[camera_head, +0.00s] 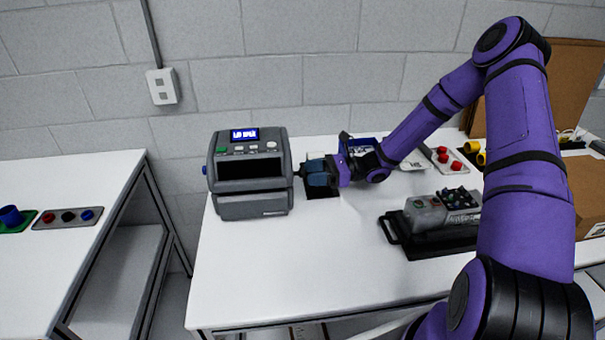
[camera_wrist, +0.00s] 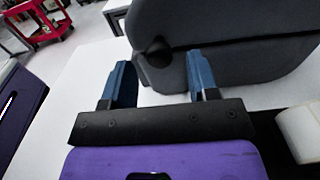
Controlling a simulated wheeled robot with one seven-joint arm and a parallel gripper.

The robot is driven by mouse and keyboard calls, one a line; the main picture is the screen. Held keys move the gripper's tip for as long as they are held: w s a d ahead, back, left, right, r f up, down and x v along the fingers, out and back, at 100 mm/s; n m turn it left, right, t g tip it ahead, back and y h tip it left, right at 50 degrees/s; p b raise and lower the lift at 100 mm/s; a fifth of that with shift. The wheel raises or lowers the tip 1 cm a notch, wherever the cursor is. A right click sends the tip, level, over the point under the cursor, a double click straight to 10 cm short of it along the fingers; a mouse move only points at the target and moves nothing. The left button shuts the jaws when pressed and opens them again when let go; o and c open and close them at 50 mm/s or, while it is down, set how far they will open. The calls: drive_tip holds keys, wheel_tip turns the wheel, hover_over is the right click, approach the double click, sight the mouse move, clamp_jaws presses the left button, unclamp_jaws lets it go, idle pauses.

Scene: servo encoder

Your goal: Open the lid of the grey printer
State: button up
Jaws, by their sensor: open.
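The grey printer (camera_head: 250,205) stands at the left end of the white table, with a dark front opening, several buttons and a lit blue display (camera_head: 244,135) on top. The display's text looks like "LID OPEN" but is small. My gripper (camera_head: 302,173) is at the printer's right side. In the wrist view my gripper (camera_wrist: 160,80) is open, its two blue fingers apart. A round black knob (camera_wrist: 156,52) on the printer's dark side (camera_wrist: 245,60) shows between and beyond the fingers. A seam runs along the casing beside the knob. Nothing is held.
A black tray (camera_head: 430,245) with a grey device stands right of the printer. A blue box (camera_head: 362,143) and a red-button panel (camera_head: 449,160) are behind. Cardboard boxes (camera_head: 585,195) are at the right. The table front is clear.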

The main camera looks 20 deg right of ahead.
sight(302, 173)
drive_tip(key=shift+w+a, duration=0.15)
drive_tip(key=shift+a, duration=0.65)
drive_tip(key=shift+w+a, duration=0.15)
drive_tip(key=shift+a, duration=0.65)
clamp_jaws()
